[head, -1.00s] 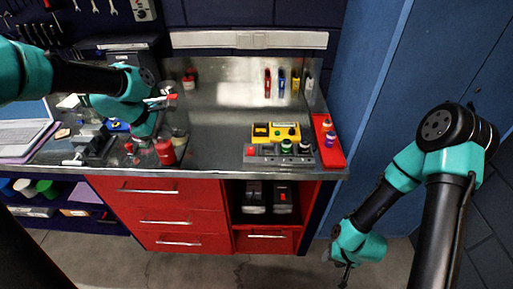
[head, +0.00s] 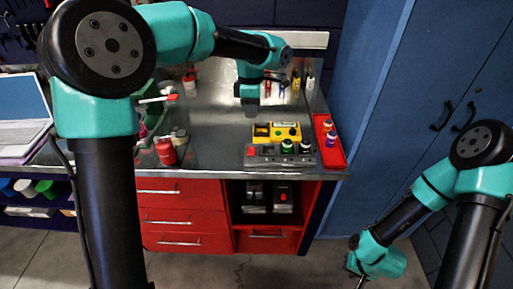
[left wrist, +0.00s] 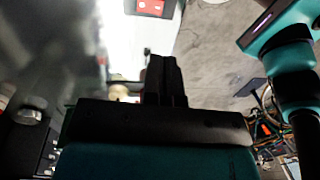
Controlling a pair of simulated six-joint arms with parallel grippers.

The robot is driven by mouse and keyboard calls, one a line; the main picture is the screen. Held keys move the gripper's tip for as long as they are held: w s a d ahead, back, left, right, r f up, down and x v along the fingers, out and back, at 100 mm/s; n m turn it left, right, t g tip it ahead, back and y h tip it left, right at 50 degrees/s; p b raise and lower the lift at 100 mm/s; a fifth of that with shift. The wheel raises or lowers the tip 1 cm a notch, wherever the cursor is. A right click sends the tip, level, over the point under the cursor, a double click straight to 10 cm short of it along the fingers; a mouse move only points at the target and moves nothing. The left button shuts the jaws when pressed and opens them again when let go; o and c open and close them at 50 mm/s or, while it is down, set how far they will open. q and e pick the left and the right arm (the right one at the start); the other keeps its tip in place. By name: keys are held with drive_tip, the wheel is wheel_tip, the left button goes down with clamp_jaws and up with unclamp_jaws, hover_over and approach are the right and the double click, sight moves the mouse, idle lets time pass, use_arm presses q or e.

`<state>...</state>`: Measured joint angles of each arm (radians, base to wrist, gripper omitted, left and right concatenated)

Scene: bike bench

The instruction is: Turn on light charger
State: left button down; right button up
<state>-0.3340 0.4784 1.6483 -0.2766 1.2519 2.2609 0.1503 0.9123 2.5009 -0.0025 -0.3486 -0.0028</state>
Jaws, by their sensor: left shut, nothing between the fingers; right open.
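A grey box (head: 262,159) that looks like the light charger lies near the bench's front right edge. Two small round items, one green-topped (head: 288,145) and one dark, stand on its right part. A yellow case (head: 265,131) sits directly behind it. My left gripper (head: 252,108) is above the bench, behind and a little left of the yellow case, pointing down. It is shut and empty; its fingers (left wrist: 164,78) show together in the left wrist view. My right gripper (head: 353,266) is open, low in front of the bench at the right, away from everything.
A red tray (head: 329,145) with small bottles lies right of the charger. A red can (head: 166,152) stands at the left, and a laptop (head: 22,128) lies further left. My left arm covers part of the bench's left side. The middle of the bench top is clear.

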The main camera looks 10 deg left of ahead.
sight(252, 153)
idle(0.3)
use_arm(q)
drive_tip(key=f, duration=0.4)
drive_tip(key=s+f, duration=0.1)
drive_tip(key=f, duration=0.9)
drive_tip(key=shift+s+d, duration=0.15)
drive_tip(key=shift+s, duration=0.2)
